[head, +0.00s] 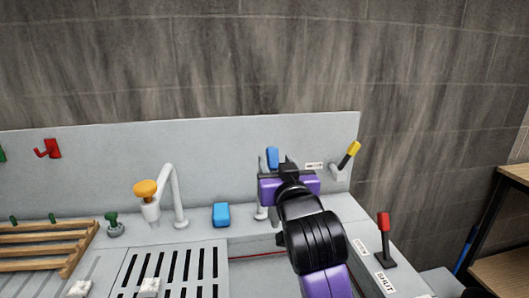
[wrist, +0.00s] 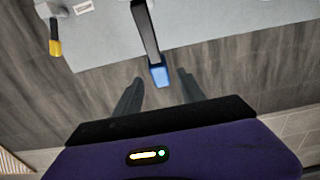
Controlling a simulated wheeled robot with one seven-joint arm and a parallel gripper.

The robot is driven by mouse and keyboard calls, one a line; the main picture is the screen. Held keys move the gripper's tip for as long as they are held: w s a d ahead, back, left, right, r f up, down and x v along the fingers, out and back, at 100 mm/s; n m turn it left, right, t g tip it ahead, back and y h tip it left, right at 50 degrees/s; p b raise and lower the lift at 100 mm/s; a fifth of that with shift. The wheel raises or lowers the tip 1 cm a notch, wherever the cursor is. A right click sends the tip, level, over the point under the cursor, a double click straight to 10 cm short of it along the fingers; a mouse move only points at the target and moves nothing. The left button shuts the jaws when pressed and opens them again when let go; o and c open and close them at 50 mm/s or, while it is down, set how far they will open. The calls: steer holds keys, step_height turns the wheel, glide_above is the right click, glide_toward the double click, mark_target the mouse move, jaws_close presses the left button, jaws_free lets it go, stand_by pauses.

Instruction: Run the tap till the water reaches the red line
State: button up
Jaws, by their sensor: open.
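My gripper (head: 288,172) is open at the back of the sink unit, its fingers mostly hidden by my own arm in the head view. In the wrist view, the open gripper (wrist: 160,77) has a blue tap handle (wrist: 159,75) in the gap between its fingertips, with space on both sides. The blue handle (head: 272,157) also shows just behind my gripper in the head view. Its tap is mostly covered by my arm. The red line (head: 258,254) runs along the basin wall, partly hidden by my arm. I cannot make out any water level.
A tap with an orange knob (head: 145,189) stands left, beside a blue block (head: 221,214). A yellow lever (head: 350,153) is on the right of the back panel. A red lever (head: 384,225) stands front right near a "SHUT" label. A wooden rack (head: 40,245) lies left.

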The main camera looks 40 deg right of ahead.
mark_target(270, 152)
steer(key=shift+p+x, duration=0.55)
steer(key=shift+x, duration=3.05)
jaws_close()
